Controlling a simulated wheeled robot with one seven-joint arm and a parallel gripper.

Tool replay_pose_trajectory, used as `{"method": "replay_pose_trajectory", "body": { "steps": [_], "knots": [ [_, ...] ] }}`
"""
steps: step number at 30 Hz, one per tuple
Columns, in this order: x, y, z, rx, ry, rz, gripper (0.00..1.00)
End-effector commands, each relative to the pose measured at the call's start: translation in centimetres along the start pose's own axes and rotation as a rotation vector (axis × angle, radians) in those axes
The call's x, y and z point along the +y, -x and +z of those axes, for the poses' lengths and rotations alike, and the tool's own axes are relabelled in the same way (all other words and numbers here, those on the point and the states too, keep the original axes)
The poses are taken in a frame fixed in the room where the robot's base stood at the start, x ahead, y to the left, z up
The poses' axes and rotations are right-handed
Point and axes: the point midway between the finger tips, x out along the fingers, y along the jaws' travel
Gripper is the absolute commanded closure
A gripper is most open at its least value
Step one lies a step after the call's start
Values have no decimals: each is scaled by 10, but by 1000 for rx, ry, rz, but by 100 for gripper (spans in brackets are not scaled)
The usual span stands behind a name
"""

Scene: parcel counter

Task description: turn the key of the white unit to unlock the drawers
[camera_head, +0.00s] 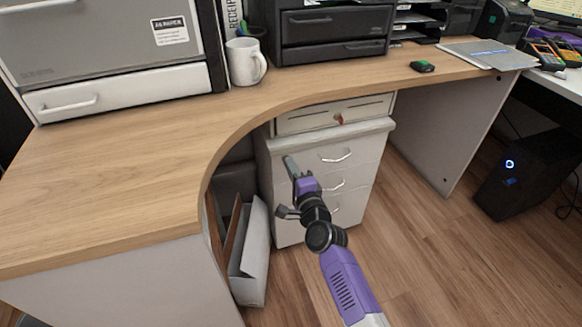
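The white drawer unit (372,170) stands under the wooden counter, with several drawers and silver handles. Its shallow top section (300,122) sits just under the counter edge. A small reddish-brown piece that looks like the key (339,119) is on the front of that section. Its turn angle is too small to tell. My gripper (289,163) is in front of the unit's upper left part, to the left of the key, lower in the picture and apart from it. It points up and left. I see nothing held, but the finger gap is unclear.
The counter edge (250,120) curves above and left of my gripper. A white bin-like box (254,250) stands on the floor left of the unit. A white mug (245,62) is on the counter. Wooden floor (410,240) is free to the right.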

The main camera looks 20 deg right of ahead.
Motion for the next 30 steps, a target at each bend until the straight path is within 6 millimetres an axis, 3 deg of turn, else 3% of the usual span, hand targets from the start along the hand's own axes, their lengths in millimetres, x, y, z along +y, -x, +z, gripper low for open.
{"method": "replay_pose_trajectory", "body": {
  "steps": [10, 14, 24, 30],
  "knots": [
    [2, 0, 0, 0, -4, 3, 100],
    [1, 0, 0, 0, -4, 2, 75],
    [0, 1, 0, 0, -3, 1, 75],
    [-1, 22, 0, 0, -3, 2, 75]
  ]
}}
